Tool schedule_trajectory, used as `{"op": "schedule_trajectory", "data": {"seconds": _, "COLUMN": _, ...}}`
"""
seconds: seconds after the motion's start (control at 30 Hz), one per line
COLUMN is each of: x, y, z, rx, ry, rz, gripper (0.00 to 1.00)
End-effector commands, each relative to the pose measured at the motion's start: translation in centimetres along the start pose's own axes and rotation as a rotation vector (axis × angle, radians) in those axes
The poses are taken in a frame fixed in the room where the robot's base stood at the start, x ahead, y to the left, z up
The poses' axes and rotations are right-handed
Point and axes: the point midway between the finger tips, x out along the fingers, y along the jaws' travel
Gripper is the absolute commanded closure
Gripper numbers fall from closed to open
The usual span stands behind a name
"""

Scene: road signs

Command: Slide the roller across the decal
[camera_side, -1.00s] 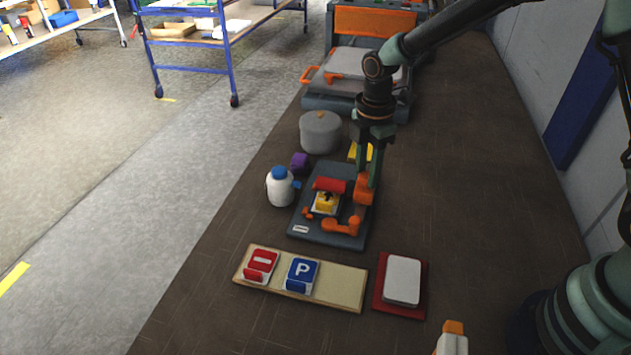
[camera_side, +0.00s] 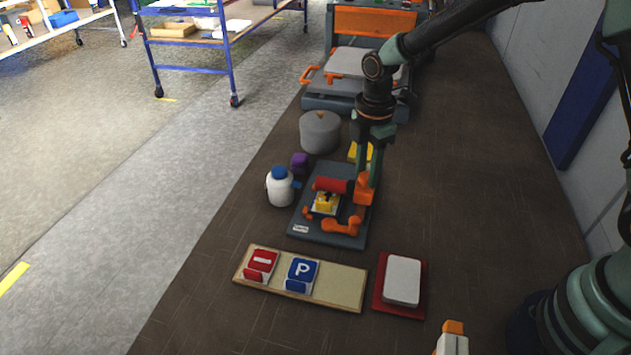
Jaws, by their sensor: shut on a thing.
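A red roller (camera_side: 331,185) with an orange handle part (camera_side: 364,188) lies across the far part of a yellow sign with a dark decal (camera_side: 326,201). The sign sits on a dark grey fixture plate (camera_side: 303,217) with orange clamps (camera_side: 341,227). My gripper (camera_side: 367,181) points down at the right side of the plate, shut on the roller's orange part. The roller covers the far edge of the sign. I cannot tell whether it presses on the decal.
A white bottle with a blue cap (camera_side: 280,187), a purple object (camera_side: 300,162) and a grey pot (camera_side: 320,132) stand left of and behind the plate. In front are a board (camera_side: 340,286) with two signs and a red tray (camera_side: 416,302) with a white pad.

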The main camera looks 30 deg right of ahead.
Motion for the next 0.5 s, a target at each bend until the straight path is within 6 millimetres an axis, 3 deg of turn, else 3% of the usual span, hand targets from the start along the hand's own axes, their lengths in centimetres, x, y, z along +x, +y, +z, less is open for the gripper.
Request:
{"op": "schedule_trajectory", "data": {"seconds": 0.13, "x": -0.1, "y": -0.2, "z": -0.1, "rx": 0.0, "ry": 0.0, "rz": -0.001, "gripper": 1.0}}
{"op": "schedule_trajectory", "data": {"seconds": 0.33, "x": -0.2, "y": -2.3, "z": -2.4, "rx": -0.003, "ry": 0.0, "rz": 0.0, "gripper": 1.0}}
{"op": "schedule_trajectory", "data": {"seconds": 0.5, "x": -0.2, "y": -3.0, "z": -3.0, "rx": 0.0, "ry": -0.001, "rz": -0.002, "gripper": 1.0}}
